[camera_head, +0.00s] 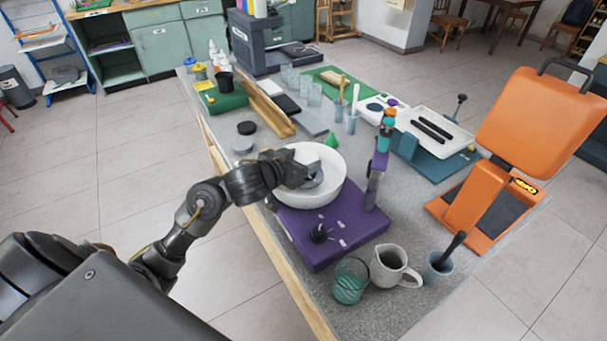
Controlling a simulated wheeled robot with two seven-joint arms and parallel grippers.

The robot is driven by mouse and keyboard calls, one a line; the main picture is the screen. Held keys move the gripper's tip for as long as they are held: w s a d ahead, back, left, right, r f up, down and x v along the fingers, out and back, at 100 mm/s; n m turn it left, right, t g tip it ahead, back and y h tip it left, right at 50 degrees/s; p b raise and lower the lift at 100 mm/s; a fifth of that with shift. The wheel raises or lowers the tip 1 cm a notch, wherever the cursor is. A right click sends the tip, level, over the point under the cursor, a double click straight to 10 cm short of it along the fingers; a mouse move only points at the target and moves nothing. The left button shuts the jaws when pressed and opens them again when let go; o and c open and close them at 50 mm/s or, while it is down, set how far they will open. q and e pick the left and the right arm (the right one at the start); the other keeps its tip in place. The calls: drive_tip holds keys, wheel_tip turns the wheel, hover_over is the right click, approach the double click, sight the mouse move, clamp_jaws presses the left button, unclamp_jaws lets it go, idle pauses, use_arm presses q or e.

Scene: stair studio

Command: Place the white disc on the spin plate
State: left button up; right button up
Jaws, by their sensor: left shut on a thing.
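My left gripper (300,172) reaches in from the left over the white round basin (332,192) on the purple spin machine (330,238). It is shut on a pale disc-like thing (314,181), which looks like the white disc, greyish here and partly hidden by the fingers. The disc is inside the basin's outline. I cannot tell whether it touches the spin plate, which is hidden by the gripper and disc. My right gripper is not in view.
A tool post (377,172) stands at the basin's right. A glass jar (350,280) and a pitcher (394,266) stand in front. An orange press (520,140) is at right. A black disc (247,128) and a grey disc (242,146) lie left of the basin.

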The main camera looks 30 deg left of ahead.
use_arm(q)
drive_tip(key=f+b, duration=0.1)
drive_tip(key=f, duration=0.1)
drive_tip(key=w+f+b, duration=0.1)
drive_tip(key=f, duration=0.1)
drive_tip(key=shift+d, duration=0.1)
drive_tip(key=shift+s, duration=0.1)
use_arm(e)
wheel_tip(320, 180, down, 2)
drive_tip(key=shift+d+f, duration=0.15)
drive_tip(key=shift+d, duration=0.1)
use_arm(q)
drive_tip(key=shift+f, duration=0.1)
drive_tip(key=o, duration=1)
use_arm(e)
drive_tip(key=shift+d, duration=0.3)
